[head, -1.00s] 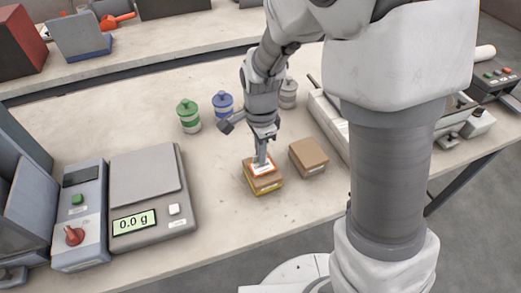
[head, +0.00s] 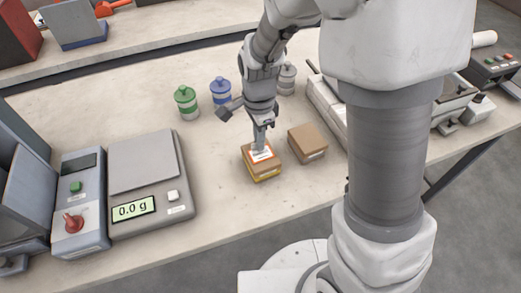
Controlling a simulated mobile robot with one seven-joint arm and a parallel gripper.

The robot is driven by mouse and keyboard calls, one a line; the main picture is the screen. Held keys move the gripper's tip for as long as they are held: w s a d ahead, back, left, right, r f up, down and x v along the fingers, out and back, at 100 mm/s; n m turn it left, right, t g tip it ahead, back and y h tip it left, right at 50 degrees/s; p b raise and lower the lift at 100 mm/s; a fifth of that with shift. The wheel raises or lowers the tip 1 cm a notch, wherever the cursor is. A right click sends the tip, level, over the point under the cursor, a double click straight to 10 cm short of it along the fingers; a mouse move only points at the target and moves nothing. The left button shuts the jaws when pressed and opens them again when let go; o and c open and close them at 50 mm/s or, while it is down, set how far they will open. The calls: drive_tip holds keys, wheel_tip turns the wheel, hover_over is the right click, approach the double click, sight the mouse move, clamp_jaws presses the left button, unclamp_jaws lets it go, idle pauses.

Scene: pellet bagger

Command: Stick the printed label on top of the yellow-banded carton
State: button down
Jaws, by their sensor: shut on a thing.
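The yellow-banded carton (head: 266,175) sits on the bench near its middle, with a yellow stripe around its lower side. The printed label (head: 261,155), white with an orange edge, is at the carton's top face. My gripper (head: 260,146) points down over the carton, shut on the label. The fingertips hide part of the label. I cannot tell whether the label lies flat against the carton or is just above it.
A plain brown carton (head: 307,142) stands close to the right. A scale (head: 150,190) reading 0.0 g is at the left. Green-banded (head: 187,102), blue-banded (head: 221,92) and grey (head: 287,79) jars stand behind. The bench is clear between scale and carton.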

drive_tip(key=c, duration=0.9)
unclamp_jaws()
drive_tip(key=shift+c, duration=0.2)
wheel_tip(320, 180, up, 17)
drive_tip(key=p, duration=0.2)
drive_tip(key=shift+r+p, duration=0.15)
drive_tip(key=shift+p, duration=0.2)
drive_tip(key=s+d+r+n+t, duration=0.2)
drive_tip(key=s+d+n, duration=0.3)
drive_tip(key=s+n, duration=0.2)
drive_tip(key=s+d+r+n+t, duration=0.3)
drive_tip(key=s+d+n, duration=0.3)
drive_tip(key=s+n, duration=0.1)
drive_tip(key=shift+r+t, duration=0.3)
drive_tip(key=shift+r, duration=0.05)
